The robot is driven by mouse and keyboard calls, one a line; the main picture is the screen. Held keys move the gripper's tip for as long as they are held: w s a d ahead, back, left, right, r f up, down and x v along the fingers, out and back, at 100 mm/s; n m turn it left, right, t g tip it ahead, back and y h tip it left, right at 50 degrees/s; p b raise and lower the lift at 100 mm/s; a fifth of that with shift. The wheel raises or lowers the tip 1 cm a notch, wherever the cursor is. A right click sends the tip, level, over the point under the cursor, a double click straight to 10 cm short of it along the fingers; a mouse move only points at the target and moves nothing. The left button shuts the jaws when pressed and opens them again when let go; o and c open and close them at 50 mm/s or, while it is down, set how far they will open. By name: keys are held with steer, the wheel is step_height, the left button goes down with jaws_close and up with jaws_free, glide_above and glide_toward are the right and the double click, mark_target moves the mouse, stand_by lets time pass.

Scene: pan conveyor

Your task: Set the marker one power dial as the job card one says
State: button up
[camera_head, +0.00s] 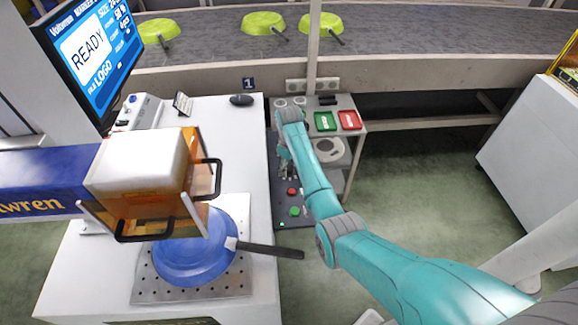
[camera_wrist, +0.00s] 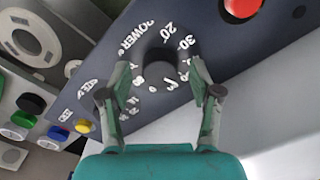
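The power dial (camera_wrist: 158,58) is a dark knob on a dark panel, with white "POWER" lettering and numbers such as 20 and 30 around it. My gripper (camera_wrist: 162,68) is open, with one finger on each side of the dial and gaps seeming to show between fingers and knob. In the head view my gripper (camera_head: 285,165) is small over the control panel (camera_head: 289,222), and my arm hides part of it.
A red button (camera_wrist: 241,5) and a yellow button (camera_wrist: 85,126) are near the dial. The marker with its orange cover (camera_head: 150,205) stands over a blue pan (camera_head: 185,262). A monitor (camera_head: 92,52) reads READY. Green pans (camera_head: 264,21) lie on the conveyor behind.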

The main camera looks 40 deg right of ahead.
mark_target(289, 168)
steer(key=shift+r, duration=0.1)
step_height(289, 168, up, 12)
stand_by(0.5)
stand_by(0.5)
